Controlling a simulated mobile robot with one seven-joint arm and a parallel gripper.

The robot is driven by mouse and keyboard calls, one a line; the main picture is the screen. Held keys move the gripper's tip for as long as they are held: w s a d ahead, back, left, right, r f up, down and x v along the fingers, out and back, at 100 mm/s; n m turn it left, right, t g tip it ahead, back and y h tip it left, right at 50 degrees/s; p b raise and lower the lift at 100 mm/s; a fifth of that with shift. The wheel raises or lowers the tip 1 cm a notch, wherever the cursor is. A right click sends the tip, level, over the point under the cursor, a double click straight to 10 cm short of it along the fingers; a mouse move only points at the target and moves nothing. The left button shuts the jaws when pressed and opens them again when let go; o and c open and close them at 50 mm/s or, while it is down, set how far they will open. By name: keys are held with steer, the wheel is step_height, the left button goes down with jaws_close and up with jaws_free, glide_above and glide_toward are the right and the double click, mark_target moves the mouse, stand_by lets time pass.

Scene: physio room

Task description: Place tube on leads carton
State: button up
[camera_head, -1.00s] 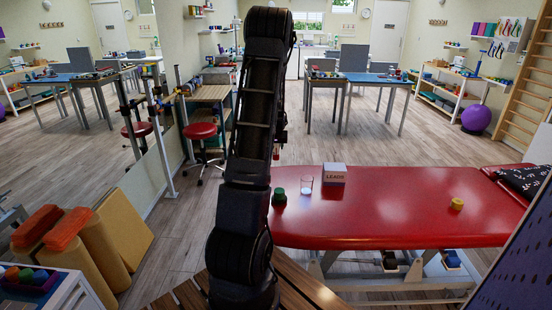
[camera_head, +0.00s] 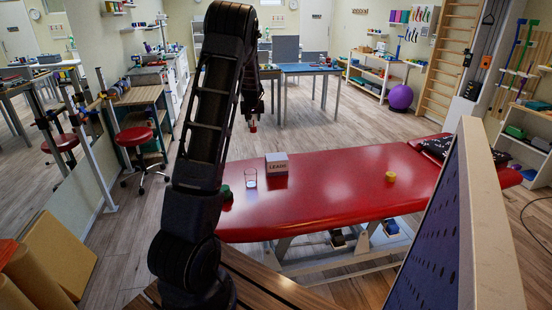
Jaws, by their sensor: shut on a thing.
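The leads carton (camera_head: 277,167), a small pale box with a grey top and "LEADS" on its front, stands on the far left part of the red treatment table (camera_head: 310,205). My gripper (camera_head: 253,122) is small in view, pointing down, and appears above and a little left of the carton, apart from it. It is shut on a small reddish thing (camera_head: 253,128), which may be the tube; arm and distance hide its shape.
A clear glass (camera_head: 251,180) stands just left of the carton. A green object (camera_head: 225,192) is left of it, partly behind my arm. A yellow roll (camera_head: 391,176) lies farther right. A dark blue perforated panel (camera_head: 430,235) stands at the front right.

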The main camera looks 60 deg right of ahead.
steer(key=s+d+r, duration=0.4)
steer(key=s+d, duration=0.4)
steer(key=s, duration=0.1)
steer(key=shift+m, duration=0.3)
step_height(320, 180, down, 20)
steer(key=shift+r, duration=0.1)
steer(key=o, duration=1)
steer(key=shift+s+a+r, duration=0.1)
steer(key=shift+s+r, duration=0.1)
steer(key=shift+r, duration=0.2)
steer(key=v, duration=1.1)
steer(key=shift+a, duration=0.15)
